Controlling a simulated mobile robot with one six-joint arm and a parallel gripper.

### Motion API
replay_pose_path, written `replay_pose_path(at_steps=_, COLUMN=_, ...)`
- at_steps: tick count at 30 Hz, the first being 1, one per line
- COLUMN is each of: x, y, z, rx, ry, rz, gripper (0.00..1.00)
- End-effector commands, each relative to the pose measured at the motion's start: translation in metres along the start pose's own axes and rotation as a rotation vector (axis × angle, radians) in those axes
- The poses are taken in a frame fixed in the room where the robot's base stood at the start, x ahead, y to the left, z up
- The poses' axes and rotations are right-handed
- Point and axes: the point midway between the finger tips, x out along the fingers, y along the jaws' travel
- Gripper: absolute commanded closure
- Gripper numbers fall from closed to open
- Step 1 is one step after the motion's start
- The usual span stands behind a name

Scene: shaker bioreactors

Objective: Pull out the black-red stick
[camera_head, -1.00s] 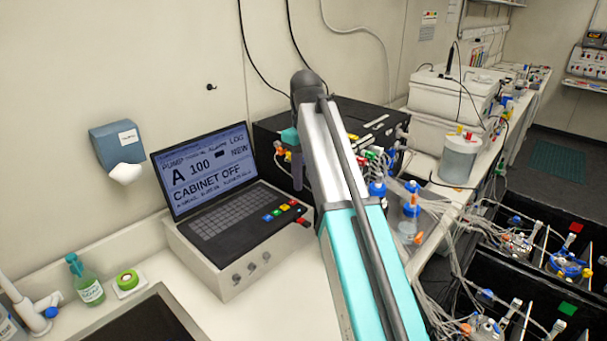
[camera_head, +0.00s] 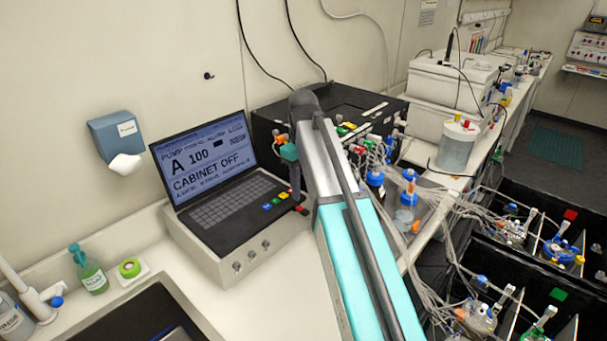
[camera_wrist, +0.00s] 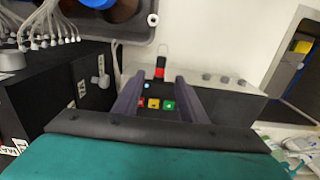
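The black-red stick (camera_wrist: 160,67) shows in the wrist view, with a red part, a black part and a pale loop at its end. It sits at the edge of the keyboard console (camera_head: 215,262). A small red spot of it shows in the head view (camera_head: 301,210), at the console's right side. My gripper (camera_wrist: 158,82) is open, with its two dark fingers apart. The stick appears between and just beyond the fingertips; I cannot tell whether they touch it. In the head view, my gripper (camera_head: 294,185) hangs over the console's right end, partly hidden by my arm.
Coloured buttons (camera_wrist: 153,103) lie below the fingers. The console's screen (camera_head: 205,160) reads "CABINET OFF". A black box (camera_head: 330,100) with tubes and bottles stands behind and right. A bottle (camera_head: 92,275) and a sink (camera_head: 130,315) are at front left. White counter (camera_head: 285,300) is free in front.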

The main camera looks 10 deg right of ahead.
Motion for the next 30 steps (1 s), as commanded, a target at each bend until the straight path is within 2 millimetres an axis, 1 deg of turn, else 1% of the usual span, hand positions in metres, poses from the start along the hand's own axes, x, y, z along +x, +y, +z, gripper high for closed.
replay_pose_path(at_steps=12, x=0.041, y=-0.002, z=0.001, rx=-0.001, ry=-0.002, rz=-0.001, gripper=0.62)
replay_pose_path(at_steps=18, x=0.058, y=-0.002, z=0.0, rx=-0.002, ry=-0.002, rz=-0.001, gripper=0.62)
replay_pose_path(at_steps=24, x=0.068, y=-0.002, z=0.0, rx=-0.002, ry=-0.001, rz=0.0, gripper=0.62)
replay_pose_path(at_steps=30, x=0.07, y=-0.002, z=-0.001, rx=-0.002, ry=0.0, rz=0.0, gripper=0.62)
